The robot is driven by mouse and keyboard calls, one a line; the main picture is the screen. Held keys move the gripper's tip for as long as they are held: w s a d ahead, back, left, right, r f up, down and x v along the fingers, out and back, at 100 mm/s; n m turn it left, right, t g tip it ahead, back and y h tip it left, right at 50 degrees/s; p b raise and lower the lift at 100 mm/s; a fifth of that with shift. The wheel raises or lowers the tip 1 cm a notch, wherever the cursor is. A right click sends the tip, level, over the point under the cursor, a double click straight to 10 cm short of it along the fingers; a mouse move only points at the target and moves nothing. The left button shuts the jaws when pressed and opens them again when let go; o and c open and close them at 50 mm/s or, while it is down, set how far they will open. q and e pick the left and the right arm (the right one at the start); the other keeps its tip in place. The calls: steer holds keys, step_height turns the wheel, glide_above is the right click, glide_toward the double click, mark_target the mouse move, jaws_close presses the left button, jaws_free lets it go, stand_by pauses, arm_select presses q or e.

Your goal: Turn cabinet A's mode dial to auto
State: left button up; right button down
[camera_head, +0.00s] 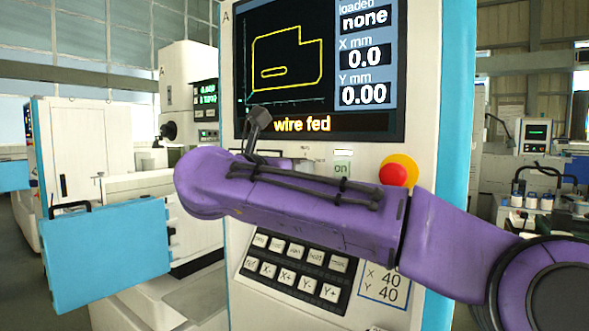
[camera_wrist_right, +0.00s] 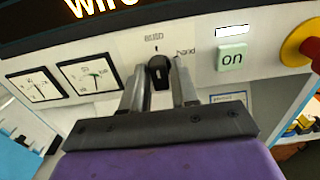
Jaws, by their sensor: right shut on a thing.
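Cabinet A (camera_head: 424,125) is a white console with a letter A at its top left corner and a screen reading "wire fed". Its mode dial (camera_wrist_right: 158,66) is a small black knob in the right wrist view, on the panel below the screen. A blurred label stands above the dial and "hand" stands at its upper right. My right gripper (camera_wrist_right: 160,72) is shut on the dial, one grey finger on each side. The dial's exact pointer direction is hard to tell. In the head view my purple right arm covers the dial. My left gripper is not in view.
A green "on" button (camera_wrist_right: 232,58) and a red stop button on a yellow base (camera_wrist_right: 312,50) sit right of the dial. Two gauges (camera_wrist_right: 94,74) are to its left. A keypad (camera_head: 295,268) is below my arm.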

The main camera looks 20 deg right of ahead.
stand_by(0.4)
steer(key=c, duration=1.1)
jaws_free()
steer(key=shift+o, duration=0.2)
steer(key=b+v, duration=0.2)
steer(key=v, duration=0.8)
steer(key=shift+s+a+b, duration=0.25)
steer(key=shift+s+b, duration=0.05)
steer(key=shift+b, duration=0.1)
steer(key=shift+a, duration=0.1)
